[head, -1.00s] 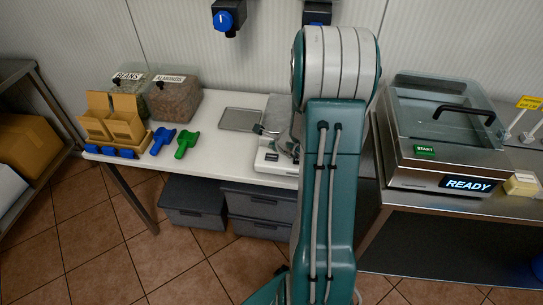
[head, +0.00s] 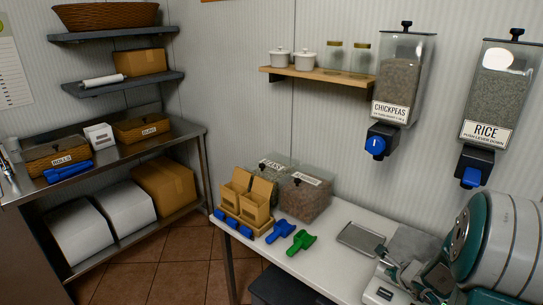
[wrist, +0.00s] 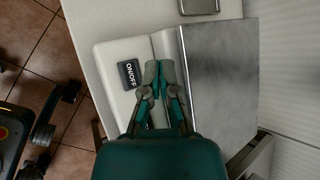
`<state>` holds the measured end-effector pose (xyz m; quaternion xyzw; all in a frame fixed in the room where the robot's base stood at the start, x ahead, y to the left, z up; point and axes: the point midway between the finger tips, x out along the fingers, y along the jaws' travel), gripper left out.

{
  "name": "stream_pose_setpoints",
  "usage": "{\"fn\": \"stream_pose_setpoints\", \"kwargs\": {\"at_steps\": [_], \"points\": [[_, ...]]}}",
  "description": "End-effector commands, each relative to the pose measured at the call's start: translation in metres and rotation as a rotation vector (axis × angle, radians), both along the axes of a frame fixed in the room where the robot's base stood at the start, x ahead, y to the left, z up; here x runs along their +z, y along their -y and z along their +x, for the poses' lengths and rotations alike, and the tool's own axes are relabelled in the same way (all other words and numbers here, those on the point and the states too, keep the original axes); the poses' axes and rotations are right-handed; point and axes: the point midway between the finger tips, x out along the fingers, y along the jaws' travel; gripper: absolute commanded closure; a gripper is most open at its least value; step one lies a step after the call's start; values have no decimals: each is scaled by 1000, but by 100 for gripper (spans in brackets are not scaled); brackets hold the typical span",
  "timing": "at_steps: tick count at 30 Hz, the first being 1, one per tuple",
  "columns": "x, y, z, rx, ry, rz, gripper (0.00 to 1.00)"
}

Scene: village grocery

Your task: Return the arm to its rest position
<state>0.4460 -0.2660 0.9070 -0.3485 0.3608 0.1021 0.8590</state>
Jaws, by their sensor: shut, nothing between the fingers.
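My arm (head: 495,250) fills the lower right of the head view, folded, with its round teal and grey joint uppermost. My gripper (wrist: 160,75) shows in the wrist view with its fingertips together and nothing between them. It is over a white device with an ON/OFF label (wrist: 130,73) and a grey metal plate (wrist: 222,80). In the head view the gripper (head: 392,262) is small and partly covered by my arm, above the same device (head: 385,293) at the table's right end.
The white table (head: 330,262) holds a green scoop (head: 301,242), a blue scoop (head: 280,231), cardboard boxes (head: 247,200), clear bins (head: 305,198) and a metal tray (head: 361,238). Chickpeas (head: 402,75) and rice (head: 497,90) dispensers hang above. A metal rack (head: 200,133) stands left.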

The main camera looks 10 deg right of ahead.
Motion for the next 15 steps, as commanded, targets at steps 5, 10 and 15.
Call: {"fn": "stream_pose_setpoints", "kwargs": {"at_steps": [5, 10, 15], "points": [[61, -72, 15, 345, 53, -153, 100], [112, -154, 3, 734, 82, -337, 100], [147, -220, -34, 1098, 80, -540, 100]]}}
